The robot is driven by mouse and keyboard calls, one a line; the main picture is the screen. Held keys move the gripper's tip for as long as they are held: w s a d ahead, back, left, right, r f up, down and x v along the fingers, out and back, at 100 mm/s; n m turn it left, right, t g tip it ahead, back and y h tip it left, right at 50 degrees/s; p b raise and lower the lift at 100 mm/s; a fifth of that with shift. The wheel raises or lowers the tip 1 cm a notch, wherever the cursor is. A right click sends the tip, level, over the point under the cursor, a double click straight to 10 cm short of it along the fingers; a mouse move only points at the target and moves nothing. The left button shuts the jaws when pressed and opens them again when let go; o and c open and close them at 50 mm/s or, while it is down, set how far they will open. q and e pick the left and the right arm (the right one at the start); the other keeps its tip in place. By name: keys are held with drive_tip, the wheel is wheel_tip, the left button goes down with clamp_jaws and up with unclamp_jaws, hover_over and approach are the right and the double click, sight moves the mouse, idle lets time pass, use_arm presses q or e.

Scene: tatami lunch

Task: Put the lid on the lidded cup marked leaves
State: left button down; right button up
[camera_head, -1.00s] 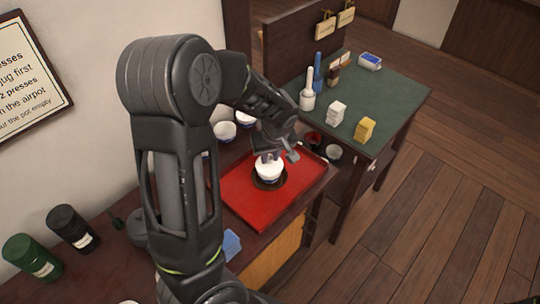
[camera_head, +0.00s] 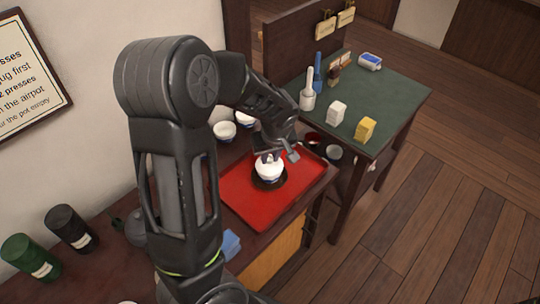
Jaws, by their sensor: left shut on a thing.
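The lidded cup (camera_head: 270,176) stands on a dark saucer (camera_head: 284,182) on the red tray (camera_head: 245,206). It looks white with a blue lower part; any leaf mark is too small to make out. A white lid (camera_head: 268,163) sits at the top of the cup, and I cannot tell whether it is fully seated. My left gripper (camera_head: 268,156) is right above, pointing down, shut on the lid's top. My right gripper is not in view.
Other white cups (camera_head: 224,130) stand behind the tray near the wall. Dark and green canisters (camera_head: 70,228) are at the left, a folded blue cloth (camera_head: 231,243) is in front. A green-topped table (camera_head: 385,95) with bottles and small blocks is at the right.

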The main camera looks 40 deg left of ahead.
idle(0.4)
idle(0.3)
use_arm(q)
drive_tip(key=c, duration=0.8)
unclamp_jaws()
drive_tip(key=shift+r+p, duration=1.7)
drive_tip(key=shift+r, duration=1.25)
drive_tip(key=shift+c, duration=0.3)
clamp_jaws()
